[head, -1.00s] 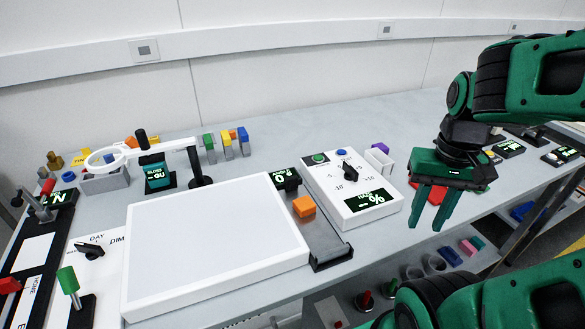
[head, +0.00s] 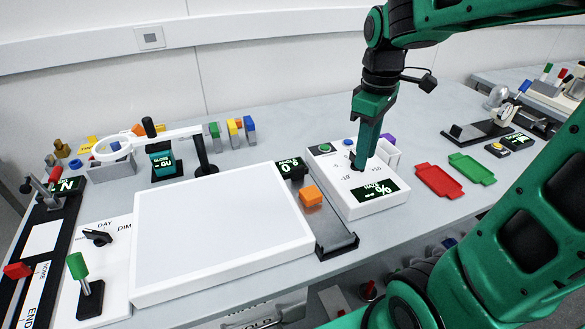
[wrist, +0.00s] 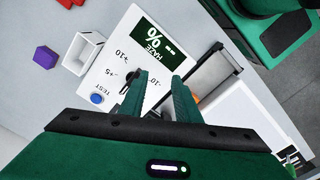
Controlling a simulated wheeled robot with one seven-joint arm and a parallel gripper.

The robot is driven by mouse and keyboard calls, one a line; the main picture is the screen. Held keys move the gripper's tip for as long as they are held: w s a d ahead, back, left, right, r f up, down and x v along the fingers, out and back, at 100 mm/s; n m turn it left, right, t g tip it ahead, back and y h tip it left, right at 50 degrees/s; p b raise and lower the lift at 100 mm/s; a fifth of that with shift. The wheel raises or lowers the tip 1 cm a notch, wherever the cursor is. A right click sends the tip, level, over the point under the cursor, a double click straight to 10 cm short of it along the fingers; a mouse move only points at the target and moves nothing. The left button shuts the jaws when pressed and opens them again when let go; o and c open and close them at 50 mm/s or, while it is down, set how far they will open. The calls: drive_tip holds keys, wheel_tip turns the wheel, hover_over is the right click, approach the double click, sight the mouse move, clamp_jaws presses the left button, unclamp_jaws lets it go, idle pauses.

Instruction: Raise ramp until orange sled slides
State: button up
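The orange sled (head: 311,196) is a small block on the dark grey ramp (head: 335,238), near its far end. The ramp looks flat, between the white light panel and the haze box. A readout marked ANGLE (head: 288,163), with a black knob (head: 298,173), sits at the ramp's far end and appears to show 0. My gripper (head: 360,165) points down over the haze box (head: 378,208), right of the ramp. In the wrist view its two fingers (wrist: 160,80) are apart with nothing between them. They partly cover the sled, leaving an orange sliver, and the ramp (wrist: 213,72) lies beyond the right finger.
A white light panel (head: 220,235) lies left of the ramp. A magnifier arm (head: 205,150) stands behind it. A white open box (head: 388,152), a red tray (head: 438,180) and a green tray (head: 471,168) lie to the right. The ramp's near end is close to the table's front edge.

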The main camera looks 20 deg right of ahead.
sight(298, 167)
drive_tip(key=w+a+n, duration=1.1)
drive_tip(key=a, duration=0.1)
wheel_tip(298, 167, down, 10)
drive_tip(key=shift+d, duration=0.15)
clamp_jaws()
